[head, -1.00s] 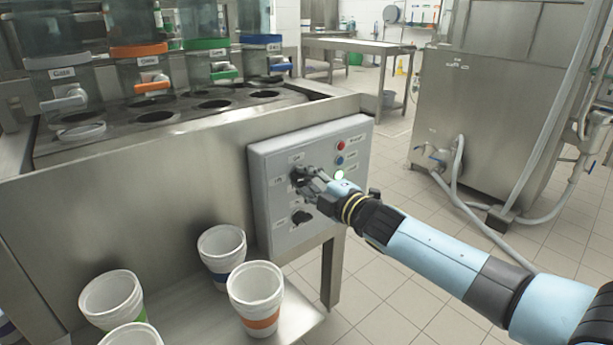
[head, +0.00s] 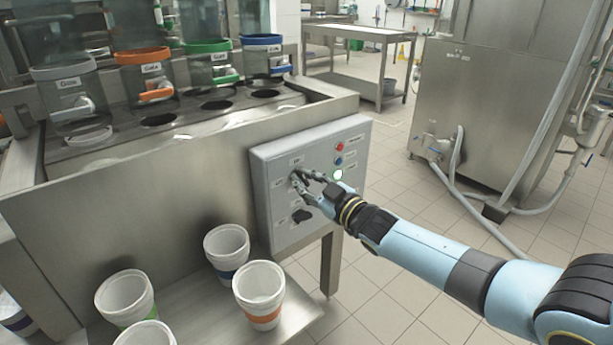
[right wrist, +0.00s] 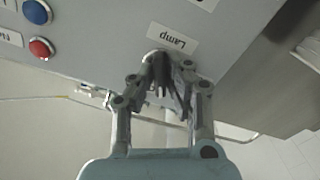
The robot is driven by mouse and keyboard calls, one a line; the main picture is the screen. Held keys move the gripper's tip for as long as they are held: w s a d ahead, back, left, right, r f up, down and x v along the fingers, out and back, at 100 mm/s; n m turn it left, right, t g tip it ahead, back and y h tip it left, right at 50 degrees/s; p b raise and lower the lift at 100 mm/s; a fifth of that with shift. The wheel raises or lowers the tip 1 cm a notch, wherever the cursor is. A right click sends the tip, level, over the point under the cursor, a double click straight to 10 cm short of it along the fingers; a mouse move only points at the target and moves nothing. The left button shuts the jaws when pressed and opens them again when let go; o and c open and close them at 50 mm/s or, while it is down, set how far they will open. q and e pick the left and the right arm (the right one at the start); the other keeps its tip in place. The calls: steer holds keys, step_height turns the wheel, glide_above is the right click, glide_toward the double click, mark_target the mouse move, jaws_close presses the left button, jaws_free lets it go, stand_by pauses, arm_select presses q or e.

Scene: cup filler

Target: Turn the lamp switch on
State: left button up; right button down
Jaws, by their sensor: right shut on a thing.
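The grey control panel (head: 318,205) is fixed to the side of the steel counter. My right gripper (head: 297,178) is at the upper left knob of the panel, and its fingers mostly hide that knob in the head view. In the right wrist view the black lamp switch (right wrist: 160,70) sits just beside the label "Lamp" (right wrist: 174,38). My right gripper (right wrist: 163,78) is shut on this switch, with a finger on each side. The switch's exact setting is hard to read. My left gripper is not in view.
A second black knob (head: 301,215) is lower on the panel. A red button (head: 340,147), a blue button (head: 338,160) and a pale lit one (head: 338,174) are to the right. White cups (head: 260,290) stand on the shelf below. Dispensers line the counter behind.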

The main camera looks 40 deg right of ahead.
steer(key=m+p, duration=0.1)
steer(key=m, duration=0.3)
steer(key=shift+f+m, duration=0.1)
steer(key=shift+m, duration=0.6)
steer(key=c, duration=1.4)
jaws_free()
steer(key=shift+o, duration=0.2)
steer(key=s, duration=1.2)
steer(key=shift+d, duration=0.45)
